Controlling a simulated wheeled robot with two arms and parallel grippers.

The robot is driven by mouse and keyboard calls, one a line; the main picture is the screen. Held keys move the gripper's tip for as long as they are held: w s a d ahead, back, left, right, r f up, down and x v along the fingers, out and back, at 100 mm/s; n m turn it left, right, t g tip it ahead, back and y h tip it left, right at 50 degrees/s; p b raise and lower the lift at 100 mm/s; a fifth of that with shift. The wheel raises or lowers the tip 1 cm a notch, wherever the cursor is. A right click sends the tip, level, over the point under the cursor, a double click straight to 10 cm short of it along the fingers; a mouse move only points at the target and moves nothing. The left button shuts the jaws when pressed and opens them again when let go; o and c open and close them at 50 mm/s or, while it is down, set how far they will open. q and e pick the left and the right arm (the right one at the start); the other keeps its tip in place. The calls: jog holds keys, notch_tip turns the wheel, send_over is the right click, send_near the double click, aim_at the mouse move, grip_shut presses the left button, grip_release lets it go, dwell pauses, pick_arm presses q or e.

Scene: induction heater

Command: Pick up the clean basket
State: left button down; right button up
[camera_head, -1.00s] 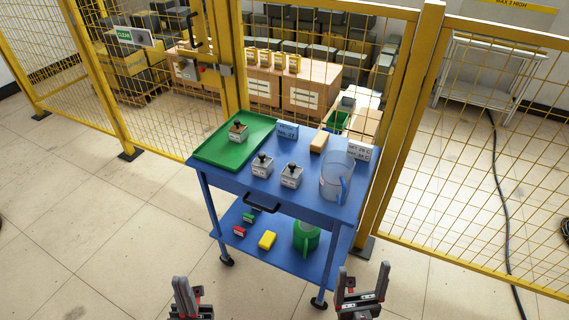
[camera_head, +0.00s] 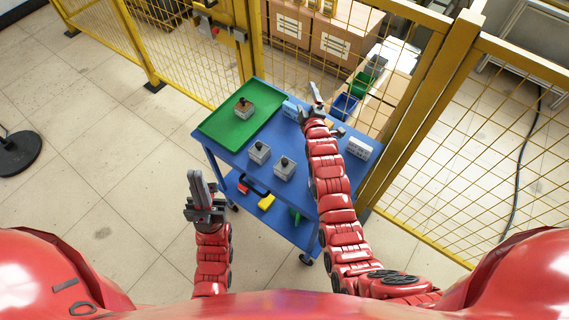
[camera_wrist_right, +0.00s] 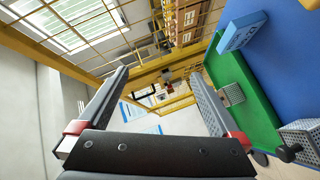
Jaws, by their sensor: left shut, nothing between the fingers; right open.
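Small grey mesh baskets with dark knobs stand on the blue cart. One basket (camera_head: 243,108) is on the green tray (camera_head: 220,125); two more, a left basket (camera_head: 259,153) and a right basket (camera_head: 284,168), stand on the bare blue top. I cannot tell which is the clean one. My right gripper (camera_head: 315,95) is over the cart's far side, open and empty, apart from the baskets. In the right wrist view its fingers (camera_wrist_right: 160,85) are spread, with the green tray (camera_wrist_right: 262,118) to the right. My left gripper (camera_head: 197,185) is shut and empty, left of the cart's front.
A yellow mesh fence (camera_head: 400,150) stands behind the cart, with cardboard boxes (camera_head: 330,35) beyond it. A blue sign (camera_head: 290,110) and a white-faced sign (camera_head: 358,148) stand on the cart top. My right arm hides part of the top. Floor at left is open.

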jog(key=a+f+n+g+p, duration=0.2)
jog(key=a+f+n+g, duration=0.1)
jog(key=a+n+g, duration=0.15)
jog(key=n+g+h+b, duration=0.2)
jog(key=n+g+b, duration=0.6)
jog(key=n+g, duration=0.25)
send_over(285, 167)
jog(key=w, duration=0.1)
jog(key=shift+m+g, duration=0.3)
jog(key=shift+m, duration=0.1)
jog(key=f, duration=0.8)
jog(key=shift+d, duration=0.35)
jog(key=shift+f, duration=0.85)
jog(key=f+p, duration=0.3)
jog(key=shift+s+a+f, duration=0.25)
jog(key=shift+a+f, duration=0.1)
jog(key=shift+w+f, duration=0.1)
jog(key=shift+f, duration=0.7)
jog(key=c, duration=1.5)
jog(key=shift+o, duration=0.2)
